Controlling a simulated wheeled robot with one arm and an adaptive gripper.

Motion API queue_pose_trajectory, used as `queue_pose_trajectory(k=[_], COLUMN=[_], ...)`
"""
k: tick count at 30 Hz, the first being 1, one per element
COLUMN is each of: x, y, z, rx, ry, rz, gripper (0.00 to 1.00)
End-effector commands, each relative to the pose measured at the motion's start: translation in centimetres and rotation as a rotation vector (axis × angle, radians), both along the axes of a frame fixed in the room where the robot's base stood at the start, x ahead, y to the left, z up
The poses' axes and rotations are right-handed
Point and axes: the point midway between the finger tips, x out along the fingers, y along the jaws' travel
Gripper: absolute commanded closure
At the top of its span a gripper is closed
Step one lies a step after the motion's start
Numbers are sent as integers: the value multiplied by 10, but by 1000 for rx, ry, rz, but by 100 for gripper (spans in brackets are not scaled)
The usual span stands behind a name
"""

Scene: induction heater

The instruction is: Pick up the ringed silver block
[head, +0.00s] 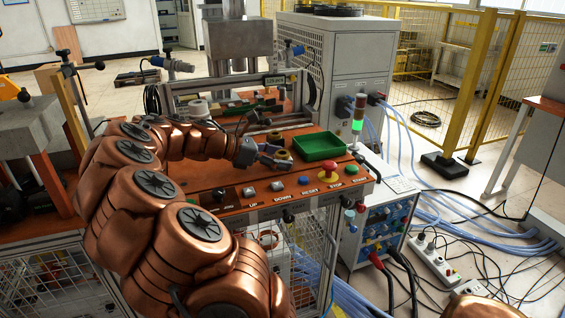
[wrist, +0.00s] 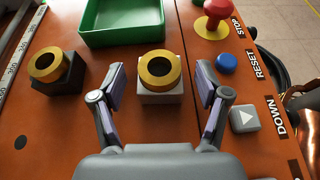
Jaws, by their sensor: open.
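The ringed silver block (wrist: 160,98) stands upright on the orange panel, with a gold ring (wrist: 158,70) on top, in the middle of the wrist view. My gripper (wrist: 160,84) is open, with one finger to each side of this block. A clear gap shows between each finger and the block, so neither appears to touch it. In the head view, my gripper (head: 264,153) is low over the panel by the ringed blocks, and the fingers partly hide the silver block.
A dark block (wrist: 62,82) with a similar gold ring stands left of my gripper in the wrist view. A green tray (wrist: 92,40) lies just beyond both blocks. A red stop button (wrist: 216,10), a blue reset button (wrist: 226,63) and a grey down button (wrist: 244,118) are to the right.

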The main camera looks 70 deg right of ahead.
Motion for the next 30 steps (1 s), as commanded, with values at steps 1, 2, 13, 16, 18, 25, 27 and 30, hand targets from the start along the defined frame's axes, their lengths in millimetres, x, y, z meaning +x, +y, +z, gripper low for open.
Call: queue_pose_trajectory(k=[1, 2, 13, 16, 18, 25, 27, 30], x=[-6, -7, -12, -11, -11, -11, -11, -11], y=[-4, -6, -9, -9, -9, -9, -9, -9], z=[-2, -3, -6, -6, -6, -6, -6, -6], rx=[0, 0, 0, 0, 0, 0, 0, 0], ry=[0, 0, -1, -1, -1, -1, -1, -1], rz=[-2, -2, -1, 0, 0, 0, 0, 0], gripper=[25, 25, 27, 38, 45, 69, 76, 86])
